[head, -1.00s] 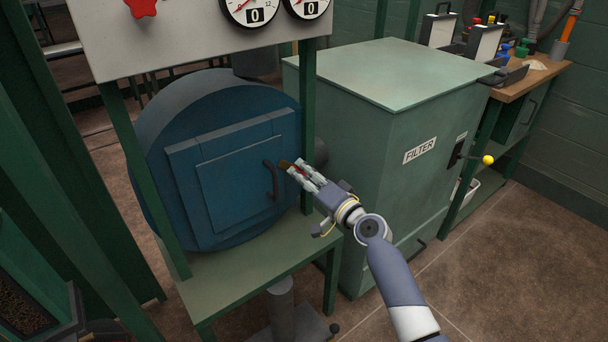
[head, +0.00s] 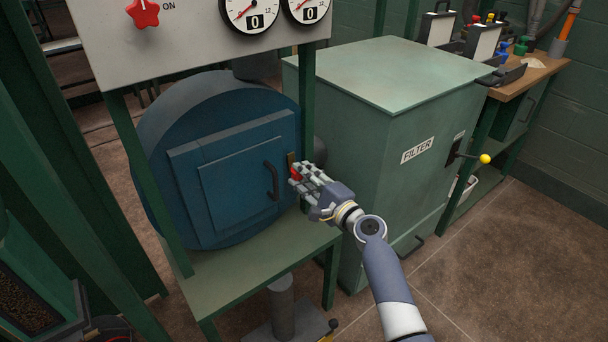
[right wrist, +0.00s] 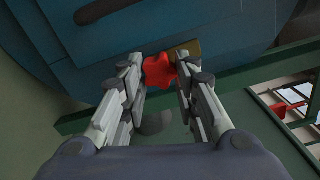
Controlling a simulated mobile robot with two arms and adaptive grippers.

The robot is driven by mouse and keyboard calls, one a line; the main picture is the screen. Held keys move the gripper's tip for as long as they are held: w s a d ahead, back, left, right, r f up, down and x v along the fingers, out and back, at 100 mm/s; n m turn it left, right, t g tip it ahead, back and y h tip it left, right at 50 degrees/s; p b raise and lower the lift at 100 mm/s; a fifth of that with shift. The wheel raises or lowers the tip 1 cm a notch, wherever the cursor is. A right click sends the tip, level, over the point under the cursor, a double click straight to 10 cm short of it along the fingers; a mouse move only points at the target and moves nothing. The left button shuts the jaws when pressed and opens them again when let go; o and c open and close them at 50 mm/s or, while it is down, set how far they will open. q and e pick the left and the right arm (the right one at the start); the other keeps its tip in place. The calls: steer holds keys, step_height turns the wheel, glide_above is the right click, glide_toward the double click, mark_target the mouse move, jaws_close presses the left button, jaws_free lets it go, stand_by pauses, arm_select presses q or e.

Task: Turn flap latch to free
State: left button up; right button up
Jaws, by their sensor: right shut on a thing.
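The flap latch has a red knob (head: 295,173) and a brass bar (head: 291,158) at the right edge of the blue flap door (head: 235,185). The bar stands about upright beside the door's edge, to the right of the dark door handle (head: 273,181). My right gripper (head: 299,178) is shut on the red knob. In the right wrist view, the red knob (right wrist: 158,72) sits between the fingertips (right wrist: 160,77), with the brass bar (right wrist: 186,49) just beyond. The fingers partly hide the knob in the head view. My left gripper is not in view.
A green filter cabinet (head: 385,115) stands close to the right of my right gripper. A green post (head: 307,90) is beside the latch. A gauge panel with a red star knob (head: 143,13) is above the door. A green bench (head: 225,285) is below.

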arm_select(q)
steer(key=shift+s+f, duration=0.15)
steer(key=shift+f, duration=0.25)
arm_select(e)
steer(key=shift+f+m, duration=0.1)
steer(key=shift+m, duration=0.3)
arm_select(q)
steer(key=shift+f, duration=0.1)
arm_select(e)
steer(key=o, duration=1.1)
steer(key=shift+d, duration=0.1)
steer(key=v, duration=1.2)
